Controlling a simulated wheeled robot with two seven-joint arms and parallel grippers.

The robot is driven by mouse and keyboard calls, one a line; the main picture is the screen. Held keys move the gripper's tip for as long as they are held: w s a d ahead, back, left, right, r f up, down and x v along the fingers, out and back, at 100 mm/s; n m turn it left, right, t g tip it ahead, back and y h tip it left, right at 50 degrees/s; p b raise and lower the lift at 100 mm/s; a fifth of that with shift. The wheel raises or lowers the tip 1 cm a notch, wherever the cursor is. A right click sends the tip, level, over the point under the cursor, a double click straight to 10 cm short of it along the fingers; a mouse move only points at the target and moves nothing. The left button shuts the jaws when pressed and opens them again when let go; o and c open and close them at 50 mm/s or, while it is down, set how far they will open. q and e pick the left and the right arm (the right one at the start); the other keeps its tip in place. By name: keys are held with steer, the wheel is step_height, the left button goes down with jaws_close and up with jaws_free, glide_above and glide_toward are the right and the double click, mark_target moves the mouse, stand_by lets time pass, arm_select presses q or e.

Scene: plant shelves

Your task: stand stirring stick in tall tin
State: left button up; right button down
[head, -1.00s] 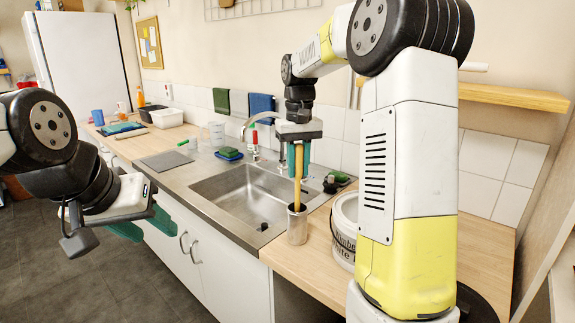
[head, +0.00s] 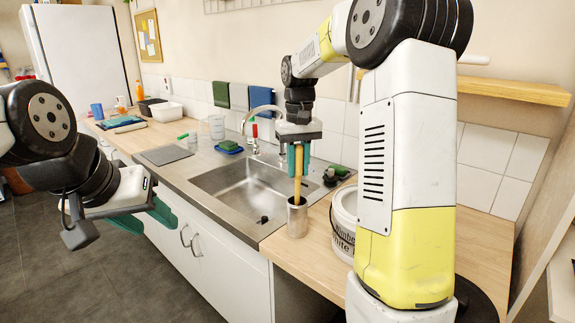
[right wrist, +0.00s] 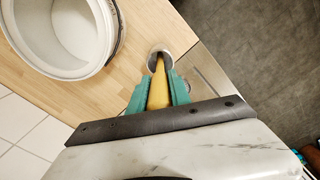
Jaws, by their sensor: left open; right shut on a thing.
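The yellow-brown stirring stick (head: 298,188) is upright in my right gripper (head: 299,170), with its lower end inside the mouth of the tall metal tin (head: 297,221). The tin stands on the wooden counter by the sink's right edge. In the right wrist view the green fingers are shut on the stick (right wrist: 158,92), whose tip passes into the tin's round opening (right wrist: 152,60). The tin's inside bottom and the stick's end are hidden. My left gripper (head: 152,218) is open and empty, in front of the cabinets at the left.
A white bucket (head: 343,232) stands just right of the tin, partly behind my right arm. The sink (head: 240,192) lies to the left, with its tap (head: 250,130) behind. A green sponge (head: 228,146) on a blue dish sits at the sink's back left. A grey mat (head: 166,154) lies further left.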

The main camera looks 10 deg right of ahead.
mark_target(298, 145)
steer(key=shift+f, duration=0.6)
steer(key=c, duration=1.5)
jaws_free()
steer(key=shift+o, duration=0.3)
steer(key=o, duration=0.8)
steer(key=shift+o, duration=0.2)
steer(key=shift+r, duration=0.15)
steer(key=shift+r, duration=2.85)
